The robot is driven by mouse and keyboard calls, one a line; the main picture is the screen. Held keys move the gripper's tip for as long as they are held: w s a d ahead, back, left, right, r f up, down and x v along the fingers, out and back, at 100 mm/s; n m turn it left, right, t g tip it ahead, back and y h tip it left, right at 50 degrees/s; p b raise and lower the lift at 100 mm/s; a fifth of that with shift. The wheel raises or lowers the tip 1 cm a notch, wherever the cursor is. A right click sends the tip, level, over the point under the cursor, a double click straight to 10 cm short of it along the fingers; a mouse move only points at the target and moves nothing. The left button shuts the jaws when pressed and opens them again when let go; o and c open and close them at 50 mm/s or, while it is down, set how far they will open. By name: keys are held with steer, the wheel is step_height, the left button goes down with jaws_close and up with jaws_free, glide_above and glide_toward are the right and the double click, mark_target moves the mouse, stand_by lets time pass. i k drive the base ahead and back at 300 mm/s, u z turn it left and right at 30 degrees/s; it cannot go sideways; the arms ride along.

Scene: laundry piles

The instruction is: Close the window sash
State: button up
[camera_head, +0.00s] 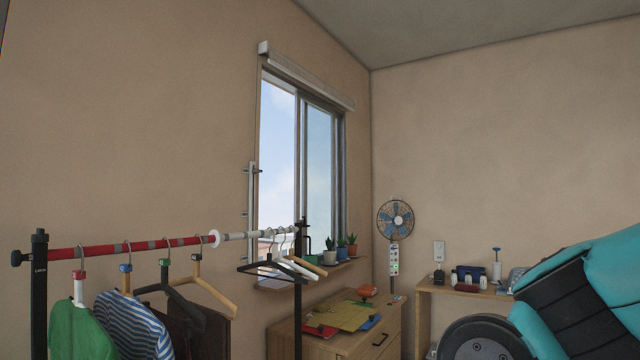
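The window (301,110) is set in the left wall near the room's corner. A vertical grey sash edge (301,150) stands near its middle. To the right of that edge, a sash pane (320,160) looks slightly darker and greener. The left part shows brighter sky and looks open, though I cannot be sure there is no glass. The lower part of the window is partly hidden by the clothes rack and potted plants. My gripper is not in view.
A clothes rack (130,246) with hangers and shirts stands in front of the window. Potted plants (341,246) line the sill. Below are a wooden cabinet (385,335) with papers, a fan (395,220) and a side table (425,289) with bottles.

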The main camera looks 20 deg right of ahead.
mark_target(299, 95)
steer(key=z, duration=0.3)
steer(key=i, duration=0.55)
steer(key=z, duration=1.05)
steer(key=i, duration=1.8)
steer(key=z, duration=0.25)
steer(key=i, duration=1.55)
steer(key=u, duration=1.2)
steer(key=i, duration=0.95)
steer(key=u, duration=1.1)
steer(key=i, duration=0.35)
steer(key=u, duration=0.25)
